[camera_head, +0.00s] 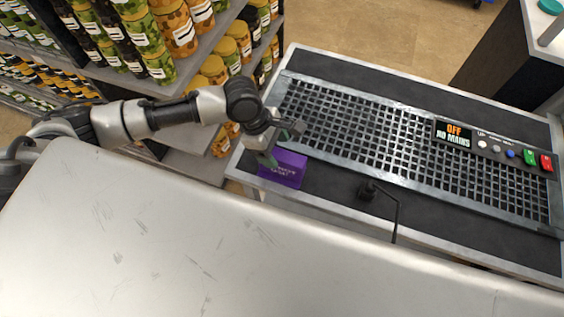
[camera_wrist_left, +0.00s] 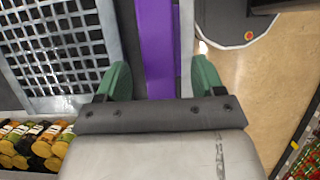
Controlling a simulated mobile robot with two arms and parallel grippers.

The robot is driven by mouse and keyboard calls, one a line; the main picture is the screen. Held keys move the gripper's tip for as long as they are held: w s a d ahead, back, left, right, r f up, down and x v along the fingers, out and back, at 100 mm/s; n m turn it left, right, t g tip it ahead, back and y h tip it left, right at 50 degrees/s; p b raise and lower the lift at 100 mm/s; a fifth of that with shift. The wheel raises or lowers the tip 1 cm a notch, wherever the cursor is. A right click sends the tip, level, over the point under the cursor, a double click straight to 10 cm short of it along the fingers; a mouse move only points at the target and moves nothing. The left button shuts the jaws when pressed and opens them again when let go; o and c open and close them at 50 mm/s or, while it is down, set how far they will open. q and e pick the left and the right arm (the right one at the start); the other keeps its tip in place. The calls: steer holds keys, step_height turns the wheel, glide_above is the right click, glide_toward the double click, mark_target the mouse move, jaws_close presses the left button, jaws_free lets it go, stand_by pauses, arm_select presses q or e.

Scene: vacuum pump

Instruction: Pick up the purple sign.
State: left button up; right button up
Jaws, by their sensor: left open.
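The purple sign (camera_head: 284,169) stands at the near left corner of the pump table, with small pale lettering on its face. In the left wrist view the sign (camera_wrist_left: 157,45) shows as a narrow upright purple strip. My left gripper (camera_head: 284,145) is at the sign's upper edge. In the left wrist view its green fingertips (camera_wrist_left: 160,80) are apart, one on each side of the strip, with gaps visible. My right gripper is not in view.
A metal grid (camera_head: 370,130) covers the table, with a control panel (camera_head: 495,147) reading "OFF NO MAINS" at right. A black bent rod (camera_head: 395,212) stands right of the sign. Shelves of jars (camera_head: 175,32) are close behind my left arm.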

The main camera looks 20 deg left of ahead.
mark_target(280, 155)
arm_select(q)
steer(key=shift+p+x, duration=0.45)
steer(key=shift+x, duration=2.4)
steer(key=shift+d+r, duration=0.1)
steer(key=shift+d, duration=0.1)
steer(key=c, duration=1.1)
steer(key=shift+o, duration=0.2)
